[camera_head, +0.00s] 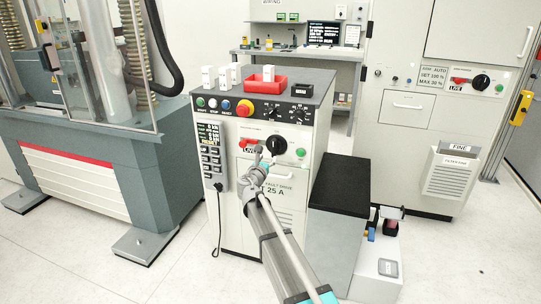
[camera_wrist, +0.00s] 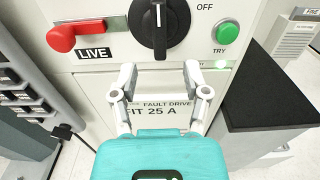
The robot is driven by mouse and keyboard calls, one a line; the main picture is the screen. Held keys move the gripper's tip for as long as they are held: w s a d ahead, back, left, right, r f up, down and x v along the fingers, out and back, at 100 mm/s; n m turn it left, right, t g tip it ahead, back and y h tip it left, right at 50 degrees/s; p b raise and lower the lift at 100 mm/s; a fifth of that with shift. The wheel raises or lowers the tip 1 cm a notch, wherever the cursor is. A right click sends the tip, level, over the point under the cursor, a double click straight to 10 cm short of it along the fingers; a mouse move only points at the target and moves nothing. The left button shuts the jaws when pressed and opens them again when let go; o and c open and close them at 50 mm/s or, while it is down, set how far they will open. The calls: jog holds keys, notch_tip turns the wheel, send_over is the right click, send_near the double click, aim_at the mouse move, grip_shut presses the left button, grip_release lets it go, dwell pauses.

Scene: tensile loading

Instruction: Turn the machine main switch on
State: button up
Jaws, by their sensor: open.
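A black rotary switch (camera_wrist: 156,25) is on the light front panel of the machine cabinet, with its bar handle upright. The word OFF stands to its upper right. The switch also shows in the head view (camera_head: 274,144), at the top of the cabinet front. A red lever handle (camera_wrist: 75,35) with a LIVE label below is left of the switch, and a green TRY button (camera_wrist: 228,32) is to its right. My gripper (camera_wrist: 160,72) is open and empty, its fingers apart just below the switch in the wrist picture. It also shows in the head view (camera_head: 259,158).
A control pendant (camera_head: 211,155) hangs on the cabinet's left side. A red tray (camera_head: 265,83) and white blocks stand on top. A black-topped block (camera_head: 339,185) stands close on the right. A large test frame (camera_head: 90,160) is on the left. Floor is clear at lower left.

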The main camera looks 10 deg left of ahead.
jog(key=shift+s+a, duration=0.15)
jog(key=shift+s, duration=0.8)
jog(key=shift+s+a, duration=0.15)
jog(key=shift+s, duration=0.75)
jog(key=s+d+f+m+g+h, duration=0.1)
jog(key=s+d+f+m+g, duration=0.25)
jog(key=d+m, duration=0.4)
jog(key=s+d+f+m+g+h, duration=0.25)
jog(key=d+f+m, duration=0.2)
jog(key=d, duration=0.55)
jog(key=s+d+f+m+g+h, duration=0.1)
jog(key=s+d+f+m+g, duration=0.25)
jog(key=d+m, duration=0.4)
jog(key=s+d+f+m+g+y, duration=0.2)
jog(key=s+d+m+g, duration=0.1)
jog(key=s+m, duration=0.3)
jog(key=s+d+f+m+g+y, duration=0.3)
jog(key=s+m, duration=0.1)
jog(key=s, duration=0.4)
jog(key=s+d+f+m+g+y, duration=0.2)
jog(key=s+d+m, duration=0.25)
jog(key=s, duration=0.35)
notch_tip(320, 180, up, 27)
jog(key=a+p, duration=0.1)
jog(key=p, duration=2.6)
